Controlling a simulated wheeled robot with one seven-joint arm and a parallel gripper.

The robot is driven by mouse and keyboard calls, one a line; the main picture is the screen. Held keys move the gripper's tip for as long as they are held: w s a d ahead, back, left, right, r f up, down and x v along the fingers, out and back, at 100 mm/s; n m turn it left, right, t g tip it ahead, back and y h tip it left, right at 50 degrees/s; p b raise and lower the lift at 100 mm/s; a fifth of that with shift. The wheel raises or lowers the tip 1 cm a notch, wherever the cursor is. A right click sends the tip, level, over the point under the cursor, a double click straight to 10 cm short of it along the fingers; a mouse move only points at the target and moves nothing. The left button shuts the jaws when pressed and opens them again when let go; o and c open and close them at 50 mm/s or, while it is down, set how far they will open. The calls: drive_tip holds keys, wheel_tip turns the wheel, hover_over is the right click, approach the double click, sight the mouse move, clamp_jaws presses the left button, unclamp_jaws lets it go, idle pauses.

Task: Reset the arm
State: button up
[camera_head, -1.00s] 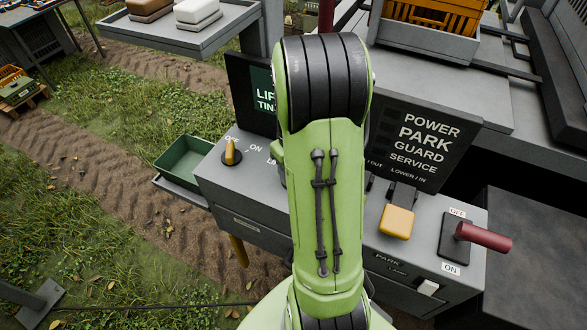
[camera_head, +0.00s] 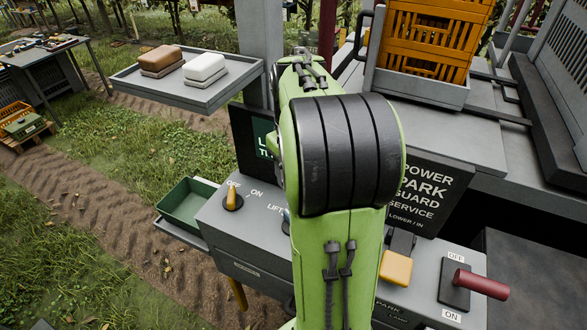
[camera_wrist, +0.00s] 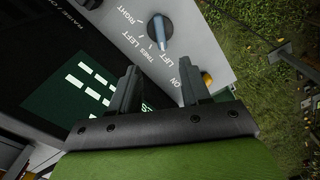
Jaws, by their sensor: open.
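My arm is green with black joint bands and rises through the middle of the head view, where it hides my gripper. In the wrist view my gripper (camera_wrist: 160,82) has its two dark fingers apart, with nothing between them. The fingers point toward the grey control console (camera_head: 240,235). A blue-grey selector knob (camera_wrist: 160,30) marked LIFT, TINES LEFT and RIGHT lies beyond the fingertips, apart from them.
The console carries a yellow OFF/ON knob (camera_head: 232,197), a yellow lever (camera_head: 396,268) and a red-handled OFF/ON lever (camera_head: 482,284). A POWER PARK GUARD SERVICE panel (camera_head: 428,190) stands behind. Orange crates (camera_head: 432,45) are at the back; a green tray (camera_head: 183,205) is at the left.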

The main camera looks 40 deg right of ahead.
idle(0.4)
drive_tip(key=s+a+t, duration=0.2)
drive_tip(key=s+a, duration=0.1)
drive_tip(key=a, duration=0.3)
drive_tip(key=s+a+r+n+t, duration=0.1)
drive_tip(key=s+a, duration=0.3)
drive_tip(key=a, duration=0.3)
drive_tip(key=s+a+r+t, duration=0.1)
drive_tip(key=s+a+t, duration=0.1)
drive_tip(key=a, duration=0.5)
drive_tip(key=shift+s+a+n+t, duration=0.15)
drive_tip(key=shift+s+n+t, duration=0.2)
drive_tip(key=shift+s, duration=0.55)
drive_tip(key=shift+r, duration=0.1)
